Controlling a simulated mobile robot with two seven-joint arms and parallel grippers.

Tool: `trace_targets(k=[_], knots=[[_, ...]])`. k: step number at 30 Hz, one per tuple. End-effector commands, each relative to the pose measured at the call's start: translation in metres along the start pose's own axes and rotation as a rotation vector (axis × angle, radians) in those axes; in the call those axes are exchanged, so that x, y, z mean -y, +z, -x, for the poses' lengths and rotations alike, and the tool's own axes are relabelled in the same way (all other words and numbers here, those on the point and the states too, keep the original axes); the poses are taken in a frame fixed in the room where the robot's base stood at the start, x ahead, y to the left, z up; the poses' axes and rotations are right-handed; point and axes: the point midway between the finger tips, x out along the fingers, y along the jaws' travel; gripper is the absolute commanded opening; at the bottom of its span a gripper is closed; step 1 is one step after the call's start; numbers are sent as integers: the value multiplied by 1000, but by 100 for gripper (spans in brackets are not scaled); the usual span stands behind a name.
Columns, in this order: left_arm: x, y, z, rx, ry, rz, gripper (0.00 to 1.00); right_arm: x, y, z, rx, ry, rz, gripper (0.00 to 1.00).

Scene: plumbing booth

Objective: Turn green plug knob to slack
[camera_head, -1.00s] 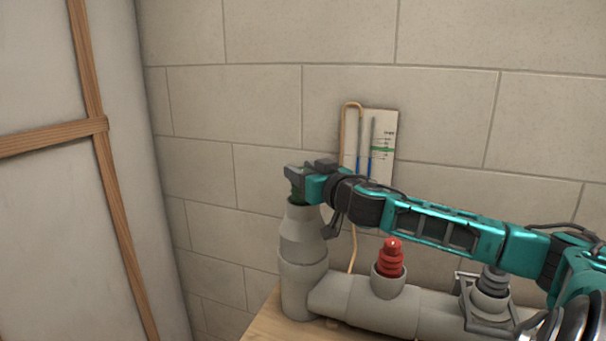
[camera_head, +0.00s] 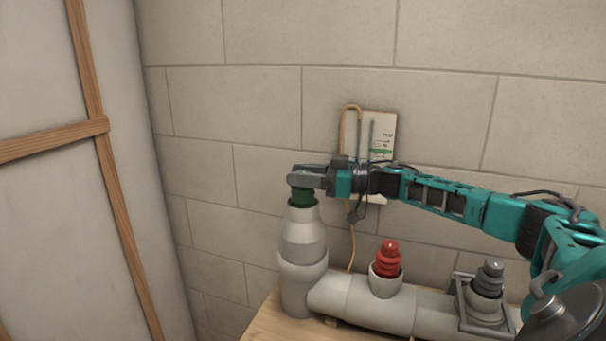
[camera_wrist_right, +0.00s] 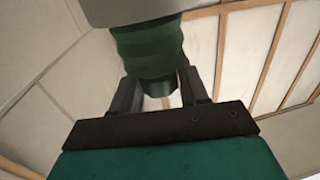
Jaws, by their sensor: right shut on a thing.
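The green plug (camera_head: 302,196) sits in the top of the tall grey pipe (camera_head: 303,243) at the left end of the pipework. My right gripper (camera_head: 300,178) comes in from the right and is shut on the top of the green plug. In the right wrist view the ribbed green plug (camera_wrist_right: 150,52) shows between the two dark fingers (camera_wrist_right: 158,90), with the grey pipe rim above it in the picture. The knob's top is partly hidden by the fingers. My left gripper is not in view.
A red plug (camera_head: 388,260) and a dark grey plug (camera_head: 488,278) with a square metal frame stand on the horizontal grey pipe (camera_head: 380,305). Left of the pipe is free.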

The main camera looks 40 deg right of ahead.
Motion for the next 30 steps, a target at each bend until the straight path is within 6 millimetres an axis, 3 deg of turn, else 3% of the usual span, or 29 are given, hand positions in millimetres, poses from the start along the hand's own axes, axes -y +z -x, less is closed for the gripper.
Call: trace_targets(k=[15,30], knots=[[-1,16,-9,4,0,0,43,0,2,-2,-5,-339,0,13],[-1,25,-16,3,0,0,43,2,1,-2,-1,-454,-1,13]])
